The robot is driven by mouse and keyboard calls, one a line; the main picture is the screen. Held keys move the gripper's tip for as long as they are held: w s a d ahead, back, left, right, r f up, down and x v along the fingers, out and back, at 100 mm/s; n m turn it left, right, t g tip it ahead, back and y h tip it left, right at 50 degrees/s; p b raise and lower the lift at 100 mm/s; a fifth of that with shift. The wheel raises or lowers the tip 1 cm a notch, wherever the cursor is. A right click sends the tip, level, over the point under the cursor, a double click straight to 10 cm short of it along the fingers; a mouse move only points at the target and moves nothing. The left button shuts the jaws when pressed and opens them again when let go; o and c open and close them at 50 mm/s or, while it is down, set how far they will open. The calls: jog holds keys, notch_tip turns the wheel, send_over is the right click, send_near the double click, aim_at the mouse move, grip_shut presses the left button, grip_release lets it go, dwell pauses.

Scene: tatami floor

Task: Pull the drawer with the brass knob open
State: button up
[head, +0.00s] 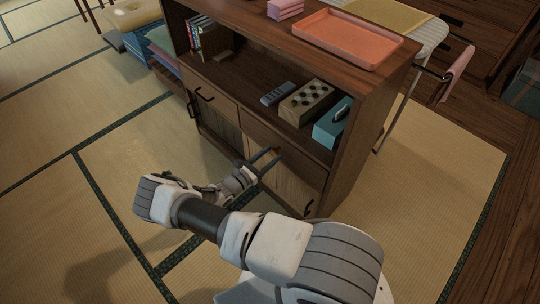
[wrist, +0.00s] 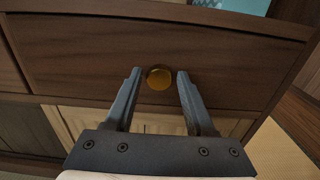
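The drawer with the brass knob (wrist: 75,60) is a dark brown wooden front that looks flush with the cabinet. It is the right one of two side by side, and also shows in the head view (head: 305,168). The round brass knob (wrist: 159,78) is at the middle of the wrist view; in the head view I cannot make it out near my fingers. My gripper (wrist: 158,74) is open, with one finger on each side of the knob and a visible gap on both sides. It also shows in the head view (head: 264,162), at the drawer front.
The wooden cabinet (head: 345,165) has a left drawer with a dark bar handle (head: 205,96) and doors below. Its open shelf holds a remote (head: 277,94), a box with holes (head: 306,103) and a teal box (head: 331,126). A coral tray (head: 347,39) lies on top. Tatami floor in front is clear.

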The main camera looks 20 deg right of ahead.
grip_shut()
dwell(1.1)
